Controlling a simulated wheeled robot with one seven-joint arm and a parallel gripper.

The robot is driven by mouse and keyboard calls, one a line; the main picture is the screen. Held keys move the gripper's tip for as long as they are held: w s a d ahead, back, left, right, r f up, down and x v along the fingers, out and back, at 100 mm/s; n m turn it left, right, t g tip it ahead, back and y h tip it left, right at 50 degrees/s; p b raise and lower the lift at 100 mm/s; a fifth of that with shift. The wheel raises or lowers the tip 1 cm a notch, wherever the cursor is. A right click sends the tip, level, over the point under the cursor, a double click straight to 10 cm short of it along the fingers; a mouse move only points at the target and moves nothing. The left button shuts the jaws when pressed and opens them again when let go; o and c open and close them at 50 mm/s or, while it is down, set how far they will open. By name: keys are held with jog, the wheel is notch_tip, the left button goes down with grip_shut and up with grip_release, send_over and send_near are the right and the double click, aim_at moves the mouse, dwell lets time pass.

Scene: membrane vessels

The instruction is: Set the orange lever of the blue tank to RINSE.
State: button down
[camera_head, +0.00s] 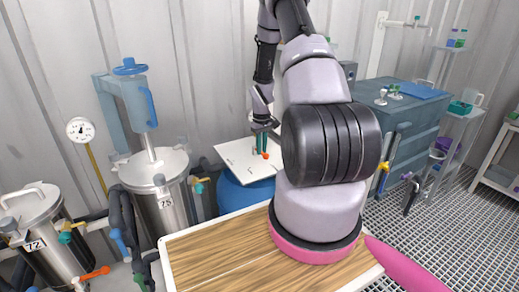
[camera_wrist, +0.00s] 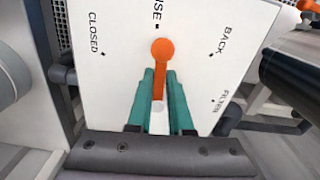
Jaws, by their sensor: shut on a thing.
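The orange lever (camera_wrist: 162,52) shows in the wrist view on a white dial panel (camera_wrist: 120,25). Its round end points up, close to the dot under the partly cut-off RINSE label (camera_wrist: 157,10). My gripper (camera_wrist: 159,78) has its teal fingers shut on the lever's narrower shaft, one on each side. In the head view the blue tank (camera_head: 232,194) stands under the tilted white panel (camera_head: 234,154). The lever (camera_head: 265,155) shows there as a small orange spot below my gripper (camera_head: 262,143). The fingers and wrist hide the dial's lower part.
CLOSED (camera_wrist: 93,33) is left of the lever, BACK (camera_wrist: 224,39) right, and FILTER (camera_wrist: 220,112) lower right. A steel tank (camera_head: 165,205) stands left of the blue tank. A wooden-topped surface (camera_head: 215,255) is in front, and a blue-grey cabinet (camera_head: 412,115) at right.

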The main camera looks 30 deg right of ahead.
jog(key=shift+d+n, duration=0.25)
jog(key=shift+n, duration=0.25)
jog(key=c, duration=0.8)
grip_release()
jog(key=shift+r, duration=0.15)
notch_tip(320, 180, up, 11)
jog(key=shift+f, duration=0.2)
